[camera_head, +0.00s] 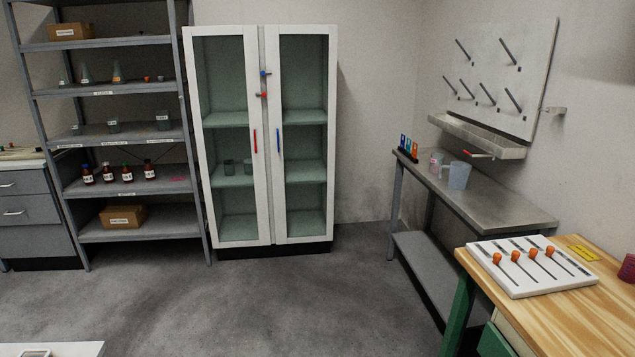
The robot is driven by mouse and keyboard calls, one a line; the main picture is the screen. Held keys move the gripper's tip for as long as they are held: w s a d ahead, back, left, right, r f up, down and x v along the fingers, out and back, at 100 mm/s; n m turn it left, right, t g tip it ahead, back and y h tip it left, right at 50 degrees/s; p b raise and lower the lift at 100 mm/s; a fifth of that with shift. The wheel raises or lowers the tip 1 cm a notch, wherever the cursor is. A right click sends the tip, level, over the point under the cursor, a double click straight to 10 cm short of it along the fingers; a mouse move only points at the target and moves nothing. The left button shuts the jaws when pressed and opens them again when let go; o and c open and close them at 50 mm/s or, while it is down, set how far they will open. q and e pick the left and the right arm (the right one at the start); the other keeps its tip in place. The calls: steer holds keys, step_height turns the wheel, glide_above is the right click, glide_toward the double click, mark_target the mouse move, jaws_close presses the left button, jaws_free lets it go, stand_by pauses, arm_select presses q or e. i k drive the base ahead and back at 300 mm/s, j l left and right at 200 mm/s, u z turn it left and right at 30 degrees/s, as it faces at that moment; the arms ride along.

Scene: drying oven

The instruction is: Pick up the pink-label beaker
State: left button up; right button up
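A small clear beaker (436,162) with what looks like a pinkish label stands upright at the far part of the grey metal table (505,205) on the right. A larger translucent beaker or jug (459,176) stands just to its right and nearer to me. The label is too small to read. Neither of my grippers is in view.
A rack with coloured items (406,147) stands at the table's far left end. A pegboard with a trough (478,137) hangs above the table. A wooden bench (565,320) with a white tray (527,286) is in front at right. A glass-door cabinet (263,140) and shelving (120,90) line the back. The middle floor is clear.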

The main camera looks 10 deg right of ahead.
mark_target(437, 160)
steer(key=i+z, duration=0.25)
steer(key=i, duration=2.1)
steer(key=i+z, duration=0.25)
steer(key=i, duration=0.15)
steer(key=i+j+z, duration=0.1)
steer(key=i+z, duration=0.15)
steer(key=i, duration=0.15)
steer(key=i+j+z, duration=0.25)
steer(key=i, duration=0.15)
